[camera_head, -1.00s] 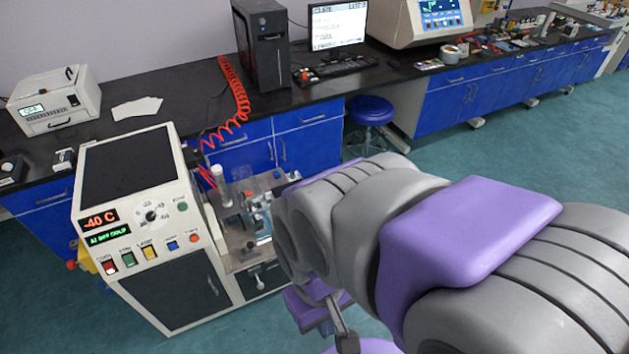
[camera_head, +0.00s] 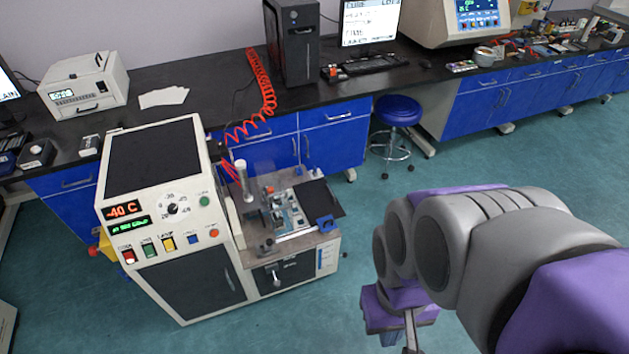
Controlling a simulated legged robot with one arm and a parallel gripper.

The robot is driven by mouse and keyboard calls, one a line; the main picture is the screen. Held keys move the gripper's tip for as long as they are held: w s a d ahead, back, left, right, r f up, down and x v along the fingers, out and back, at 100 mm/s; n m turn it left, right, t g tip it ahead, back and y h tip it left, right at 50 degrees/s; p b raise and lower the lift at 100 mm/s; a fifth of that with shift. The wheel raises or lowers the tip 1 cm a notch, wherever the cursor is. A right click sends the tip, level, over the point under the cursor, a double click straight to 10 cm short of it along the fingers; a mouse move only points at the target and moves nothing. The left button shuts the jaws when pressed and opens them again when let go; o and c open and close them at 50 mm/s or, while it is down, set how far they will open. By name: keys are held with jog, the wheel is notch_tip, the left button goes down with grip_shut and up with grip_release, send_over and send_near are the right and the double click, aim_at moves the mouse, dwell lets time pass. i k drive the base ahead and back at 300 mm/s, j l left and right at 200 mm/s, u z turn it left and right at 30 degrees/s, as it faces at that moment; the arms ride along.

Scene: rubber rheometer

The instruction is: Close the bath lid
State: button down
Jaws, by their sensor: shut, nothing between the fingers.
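A white bath machine (camera_head: 190,275) stands on the floor at left, with a -40 C display and several coloured buttons. On its right is a lower bench section with an opening holding small metal and blue fittings (camera_head: 290,212). A dark flat plate with a blue piece at its front corner, seemingly the bath lid (camera_head: 322,196), lies out to the right of the opening, leaving the fittings uncovered. My gripper (camera_head: 398,318), only partly seen as a purple end with a grey bar, is at the lower right, apart from the machine. It is shut and empty; its lower end is cut off.
A black bench (camera_head: 200,105) with blue cabinets runs behind, holding a computer tower (camera_head: 294,42), a monitor (camera_head: 369,22) and a white box device (camera_head: 84,87). A blue stool (camera_head: 398,112) stands behind my arm. Green floor is clear between machine and arm.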

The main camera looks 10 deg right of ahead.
aim_at(316, 199)
jog(key=i+l+u, duration=0.5)
jog(key=i+l, duration=0.3)
jog(key=i+l+u, duration=0.3)
jog(key=l, duration=0.2)
jog(key=i+l+u, duration=0.25)
jog(key=l, duration=0.35)
jog(key=i, duration=0.1)
